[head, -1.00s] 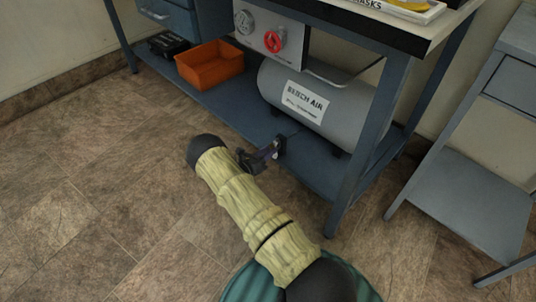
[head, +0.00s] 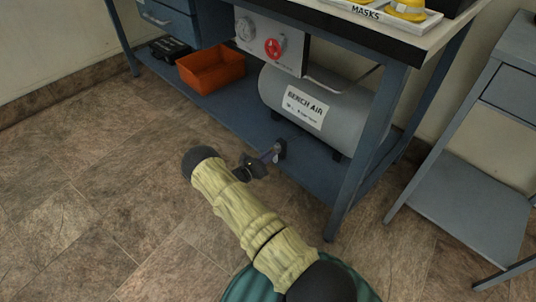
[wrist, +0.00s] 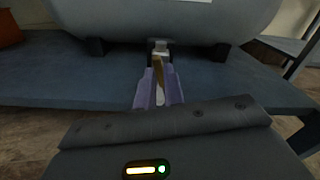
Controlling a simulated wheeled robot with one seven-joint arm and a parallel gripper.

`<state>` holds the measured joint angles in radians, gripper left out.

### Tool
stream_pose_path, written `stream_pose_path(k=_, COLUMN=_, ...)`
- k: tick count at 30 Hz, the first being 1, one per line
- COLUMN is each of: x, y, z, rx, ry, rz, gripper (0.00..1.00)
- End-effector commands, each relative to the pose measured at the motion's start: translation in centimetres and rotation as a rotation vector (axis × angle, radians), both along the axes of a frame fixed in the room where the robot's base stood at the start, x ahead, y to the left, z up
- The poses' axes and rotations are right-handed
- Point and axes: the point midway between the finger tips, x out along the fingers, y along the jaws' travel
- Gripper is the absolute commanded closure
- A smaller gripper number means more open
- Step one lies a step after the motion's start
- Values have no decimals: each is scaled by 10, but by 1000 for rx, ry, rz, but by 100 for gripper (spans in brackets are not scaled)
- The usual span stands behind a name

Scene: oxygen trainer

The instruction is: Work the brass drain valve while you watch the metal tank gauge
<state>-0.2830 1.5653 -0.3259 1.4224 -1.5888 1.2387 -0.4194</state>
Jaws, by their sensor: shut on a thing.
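The brass drain valve (wrist: 157,72) shows in the wrist view as a narrow brass lever under the tank's near side. My gripper (wrist: 159,90) is shut on it, with a purple finger on each side. In the head view my gripper (head: 268,156) is at the shelf's front edge, below the tank; the valve is too small to make out there. The grey metal tank (head: 343,112), labelled BENCH AIR, lies on the lower shelf. A round grey dial (head: 245,28), perhaps the gauge, is on the panel above; its reading is too small to tell.
A red round knob (head: 274,48) sits beside the dial. An orange bin (head: 210,70) and a black case (head: 168,47) are on the blue shelf (head: 235,107). A bench leg (head: 362,145) stands right of my gripper, with a grey cart (head: 465,205) beyond. Floor at left is clear.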

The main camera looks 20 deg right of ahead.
Motion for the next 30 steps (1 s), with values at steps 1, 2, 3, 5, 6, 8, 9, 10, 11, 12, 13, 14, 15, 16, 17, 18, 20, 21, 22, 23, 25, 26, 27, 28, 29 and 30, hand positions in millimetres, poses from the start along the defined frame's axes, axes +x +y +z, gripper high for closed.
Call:
stream_pose_path(k=1, x=0, y=-2, z=3, rx=11, ry=-38, rz=1, gripper=100)
stream_pose_path(k=2, x=0, y=-2, z=3, rx=21, ry=-65, rz=1, gripper=100)
stream_pose_path(k=3, x=-1, y=-3, z=3, rx=33, ry=-100, rz=0, gripper=100)
stream_pose_path(k=5, x=0, y=-2, z=3, rx=53, ry=-153, rz=0, gripper=100)
stream_pose_path(k=6, x=0, y=-3, z=3, rx=64, ry=-185, rz=1, gripper=100)
stream_pose_path(k=8, x=-1, y=-3, z=2, rx=80, ry=-224, rz=-2, gripper=100)
stream_pose_path(k=9, x=0, y=-3, z=2, rx=87, ry=-245, rz=0, gripper=100)
stream_pose_path(k=10, x=0, y=-3, z=1, rx=91, ry=-257, rz=-1, gripper=100)
stream_pose_path(k=11, x=0, y=-3, z=1, rx=95, ry=-267, rz=-1, gripper=100)
stream_pose_path(k=12, x=0, y=-3, z=1, rx=98, ry=-275, rz=-2, gripper=100)
stream_pose_path(k=13, x=0, y=-3, z=0, rx=100, ry=-279, rz=-3, gripper=100)
stream_pose_path(k=14, x=0, y=-3, z=0, rx=101, ry=-279, rz=-3, gripper=100)
stream_pose_path(k=15, x=0, y=-3, z=0, rx=101, ry=-280, rz=-3, gripper=100)
stream_pose_path(k=16, x=0, y=-3, z=0, rx=101, ry=-280, rz=-3, gripper=100)
stream_pose_path(k=17, x=0, y=-3, z=0, rx=101, ry=-279, rz=-3, gripper=100)
stream_pose_path(k=18, x=0, y=-3, z=0, rx=101, ry=-279, rz=-3, gripper=100)
stream_pose_path(k=20, x=0, y=-3, z=0, rx=101, ry=-279, rz=-3, gripper=100)
stream_pose_path(k=21, x=0, y=-3, z=0, rx=101, ry=-279, rz=-3, gripper=86)
stream_pose_path(k=22, x=0, y=-3, z=0, rx=100, ry=-279, rz=-3, gripper=80)
stream_pose_path(k=23, x=0, y=-3, z=0, rx=100, ry=-278, rz=-2, gripper=74)
stream_pose_path(k=25, x=0, y=-2, z=0, rx=101, ry=-278, rz=-1, gripper=68)
stream_pose_path(k=26, x=0, y=-2, z=0, rx=101, ry=-278, rz=-1, gripper=68)
stream_pose_path(k=27, x=0, y=-1, z=0, rx=101, ry=-278, rz=0, gripper=68)
stream_pose_path(k=28, x=0, y=-1, z=0, rx=101, ry=-277, rz=0, gripper=68)
stream_pose_path(k=29, x=0, y=-1, z=0, rx=101, ry=-277, rz=0, gripper=68)
stream_pose_path(k=30, x=0, y=-1, z=0, rx=101, ry=-277, rz=1, gripper=68)
